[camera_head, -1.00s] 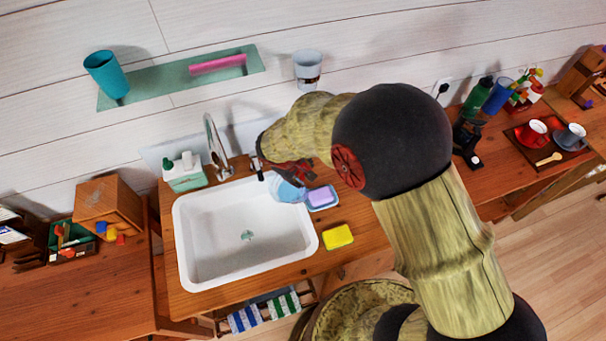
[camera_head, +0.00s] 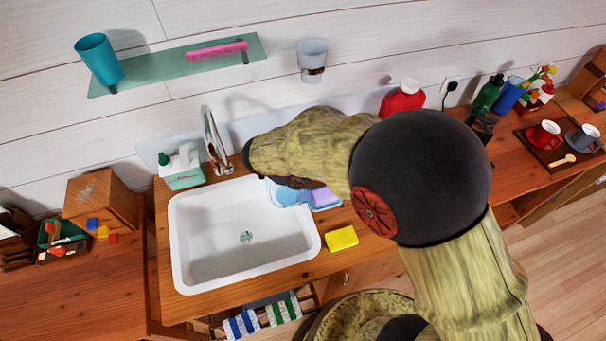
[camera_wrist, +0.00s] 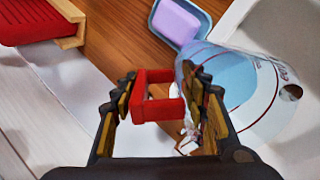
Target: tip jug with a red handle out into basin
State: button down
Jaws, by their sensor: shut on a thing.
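The jug is clear and bluish, with printed red markings and a red handle. In the wrist view the jug (camera_wrist: 235,80) is at the right and its red handle (camera_wrist: 155,97) is between my fingers. My gripper (camera_wrist: 160,105) is shut on the handle. In the head view the jug (camera_head: 286,194) shows partly below my wrist, at the basin's back right corner; my arm hides the handle and fingers. The white basin (camera_head: 185,272) looks empty, with a drain in its floor. I cannot tell the jug's exact tilt or what it holds.
A tap (camera_head: 213,140) stands behind the basin, with a soap dispenser box (camera_head: 182,170) to its left. A lilac soap (camera_head: 325,196) in a dish and a yellow sponge (camera_head: 341,238) lie right of the basin. A red bottle (camera_head: 402,100) stands behind my arm.

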jog(key=shift+s+a+f+t+b, duration=0.25)
jog(key=shift+a+t+b, duration=0.05)
jog(key=shift+b, duration=0.95)
jog(key=t+h+b, duration=0.1)
jog(key=b, duration=0.2)
jog(key=s+a+h+b, duration=0.1)
jog(key=b, duration=0.2)
jog(key=r+t+b, duration=0.1)
jog(key=b, duration=0.2)
jog(key=shift+s+a+t+h, duration=0.15)
jog(key=shift+s+t+h, duration=0.15)
jog(key=shift+h, duration=0.1)
jog(key=shift+s+a+r+t+h+b, duration=0.55)
jog(key=shift+s+a+t+h+b, duration=0.25)
jog(key=shift+b, duration=0.6)
jog(key=shift+s+a+r+t+h+b, duration=0.55)
jog(key=shift+s+a+t+h+b, duration=0.3)
jog(key=shift+b, duration=0.55)
jog(key=shift+s+a+r+t+h+b, duration=0.7)
jog(key=shift+t+h+b, duration=0.25)
jog(key=shift+b, duration=0.45)
jog(key=shift+s+a+r+t+h, duration=0.2)
jog(key=shift+s+a+t+h, duration=0.2)
jog(key=shift+s+a+t, duration=0.2)
jog(key=shift+s+a+r+t+h, duration=0.2)
jog(key=shift+s+a+t+h, duration=0.25)
jog(key=shift+s+t, duration=0.2)
jog(key=shift+s+a+r+t+h+p, duration=0.15)
jog(key=shift+s+a+t+h+p, duration=0.3)
jog(key=shift+p, duration=0.35)
